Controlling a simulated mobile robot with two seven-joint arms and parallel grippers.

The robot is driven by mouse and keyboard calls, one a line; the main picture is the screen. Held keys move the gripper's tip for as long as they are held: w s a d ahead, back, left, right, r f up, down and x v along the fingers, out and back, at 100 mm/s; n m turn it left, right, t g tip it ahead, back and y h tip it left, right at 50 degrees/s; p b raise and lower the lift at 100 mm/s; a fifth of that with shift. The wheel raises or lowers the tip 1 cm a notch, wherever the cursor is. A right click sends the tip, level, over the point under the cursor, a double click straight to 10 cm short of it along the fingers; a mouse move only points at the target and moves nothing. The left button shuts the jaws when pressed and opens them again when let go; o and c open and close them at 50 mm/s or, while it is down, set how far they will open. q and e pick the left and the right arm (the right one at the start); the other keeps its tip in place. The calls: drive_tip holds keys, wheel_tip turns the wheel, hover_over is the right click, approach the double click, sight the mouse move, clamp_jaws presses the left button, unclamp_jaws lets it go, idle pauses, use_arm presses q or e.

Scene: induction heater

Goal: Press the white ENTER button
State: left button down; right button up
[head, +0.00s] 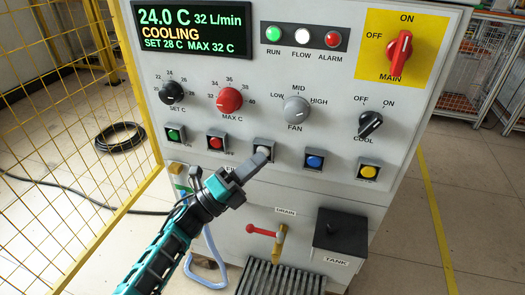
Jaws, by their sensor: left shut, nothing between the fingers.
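The white button (265,146) is the middle one in the row of square push buttons on the control panel; its lower left part is hidden behind my gripper. My left gripper (254,164) reaches up from the lower left with its fingers shut and empty. Its fingertips overlap the white button in the head view; I cannot tell whether they touch it. The button's label is too covered to read. My right gripper is not in view.
A green button (174,135) and red button (215,142) sit left of the white one, a blue button (314,161) and yellow button (368,171) right. Knobs are above. A red-handled drain valve (262,230) and dark tank (341,232) are below. A yellow fence (75,110) stands left.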

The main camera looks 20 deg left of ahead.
use_arm(q)
drive_tip(key=shift+s, duration=0.5)
drive_tip(key=shift+s+a+p, duration=0.1)
drive_tip(key=shift+s+p, duration=0.95)
drive_tip(key=shift+s, duration=1.45)
drive_tip(key=shift+s, duration=0.1)
drive_tip(key=s+p, duration=0.3)
drive_tip(key=s, duration=0.7)
drive_tip(key=shift+s+a, duration=0.15)
drive_tip(key=shift+s, duration=0.25)
